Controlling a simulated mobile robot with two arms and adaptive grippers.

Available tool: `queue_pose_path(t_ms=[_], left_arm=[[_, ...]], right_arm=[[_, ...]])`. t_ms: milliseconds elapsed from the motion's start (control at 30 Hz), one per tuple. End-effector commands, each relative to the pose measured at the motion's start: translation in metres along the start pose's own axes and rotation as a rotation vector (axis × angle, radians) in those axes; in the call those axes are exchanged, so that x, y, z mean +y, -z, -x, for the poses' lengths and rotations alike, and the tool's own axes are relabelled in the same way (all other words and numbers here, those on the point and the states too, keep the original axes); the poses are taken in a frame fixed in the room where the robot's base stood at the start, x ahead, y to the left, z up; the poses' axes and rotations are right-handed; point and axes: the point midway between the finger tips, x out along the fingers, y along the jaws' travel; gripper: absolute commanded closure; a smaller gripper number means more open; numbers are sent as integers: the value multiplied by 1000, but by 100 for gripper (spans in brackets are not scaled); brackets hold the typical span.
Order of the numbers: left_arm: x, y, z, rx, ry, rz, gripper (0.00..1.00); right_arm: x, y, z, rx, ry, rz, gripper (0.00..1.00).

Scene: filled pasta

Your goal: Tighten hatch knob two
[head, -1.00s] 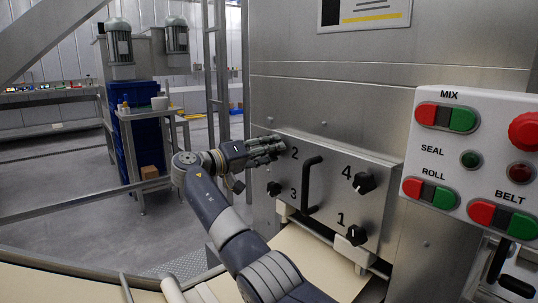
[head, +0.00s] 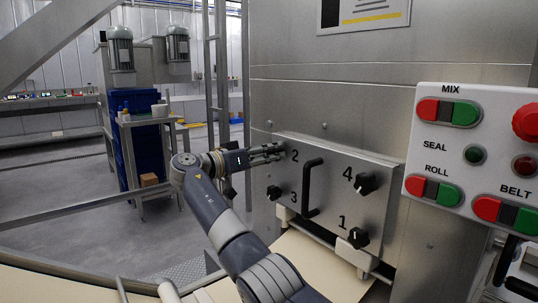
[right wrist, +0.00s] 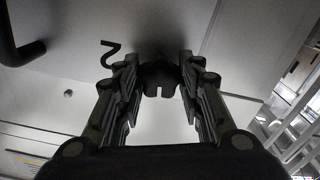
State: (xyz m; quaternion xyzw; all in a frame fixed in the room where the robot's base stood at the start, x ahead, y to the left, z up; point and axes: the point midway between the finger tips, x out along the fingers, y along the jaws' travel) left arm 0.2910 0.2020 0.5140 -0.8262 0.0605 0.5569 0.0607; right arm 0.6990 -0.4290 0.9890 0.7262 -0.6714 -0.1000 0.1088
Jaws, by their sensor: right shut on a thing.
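The steel hatch (head: 330,190) carries black knobs beside the printed numbers 1 to 4. Knob two, beside the "2", is hidden behind my right gripper (head: 276,151) in the head view. In the right wrist view, the dark knob two (right wrist: 160,76) sits between the fingertips of the right gripper (right wrist: 161,82), which are shut on it. The "2" (right wrist: 113,53) shows left of it there. Knob four (head: 365,184), knob one (head: 358,238) and knob three (head: 273,192) stand free. My left gripper is not in view.
A black bar handle (head: 310,188) stands out from the hatch, right of knob two. A control panel (head: 470,160) with red and green buttons is at the right. A metal ladder (head: 222,80) stands left of the machine. A pale belt (head: 310,262) lies below the hatch.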

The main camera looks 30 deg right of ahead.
Motion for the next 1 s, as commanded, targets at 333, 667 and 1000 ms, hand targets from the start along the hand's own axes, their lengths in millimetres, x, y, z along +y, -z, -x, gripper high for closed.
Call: queue_pose_path(t_ms=[333,667,1000], left_arm=[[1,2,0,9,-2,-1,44],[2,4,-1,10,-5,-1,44],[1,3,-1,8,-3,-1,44]], right_arm=[[-1,-3,0,-5,0,-4,89],[-1,-3,1,-5,0,-3,44],[-1,0,57,0,4,-5,44]])
